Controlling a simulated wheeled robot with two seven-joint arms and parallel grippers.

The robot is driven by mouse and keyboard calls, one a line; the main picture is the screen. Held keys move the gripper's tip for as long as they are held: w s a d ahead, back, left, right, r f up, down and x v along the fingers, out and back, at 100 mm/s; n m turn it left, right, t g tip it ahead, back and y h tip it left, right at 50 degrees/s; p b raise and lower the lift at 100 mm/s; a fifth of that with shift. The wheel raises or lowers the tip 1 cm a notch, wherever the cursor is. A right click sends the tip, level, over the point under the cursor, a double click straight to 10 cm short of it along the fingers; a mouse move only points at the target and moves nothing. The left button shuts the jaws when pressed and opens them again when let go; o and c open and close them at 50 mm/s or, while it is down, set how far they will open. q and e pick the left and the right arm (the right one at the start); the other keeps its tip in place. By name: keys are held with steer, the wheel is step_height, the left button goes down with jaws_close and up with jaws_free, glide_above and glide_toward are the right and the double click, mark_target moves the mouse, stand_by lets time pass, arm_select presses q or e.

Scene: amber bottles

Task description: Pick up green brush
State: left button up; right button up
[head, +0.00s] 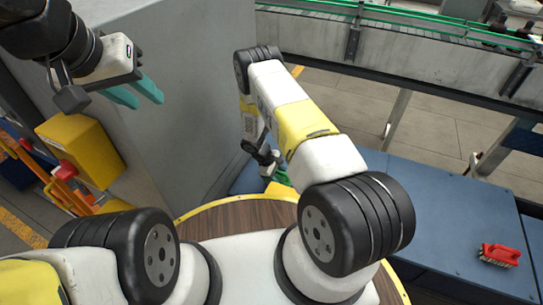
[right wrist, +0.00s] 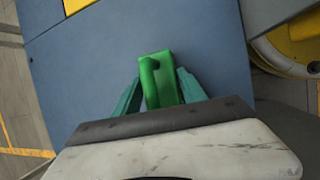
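The green brush (right wrist: 162,78) shows in the right wrist view, its looped handle pointing up the picture over the blue surface (right wrist: 90,70). My right gripper (right wrist: 160,85) has its teal fingers on either side of the brush, very close to its sides. I cannot tell whether they touch it. The near end of the brush is hidden by my gripper body. In the head view my right gripper (head: 268,163) is low behind my arm, with a small bit of green beside it. My left gripper (head: 136,93) is open and empty at the upper left.
A red brush (head: 499,255) lies on the blue surface (head: 440,215) at the right. A big grey box (head: 185,90) stands between my arms. A yellow box with a red button (head: 80,150) is at the left. A conveyor (head: 410,50) runs across the back.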

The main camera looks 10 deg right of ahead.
jaws_close()
steer(key=shift+r, duration=5)
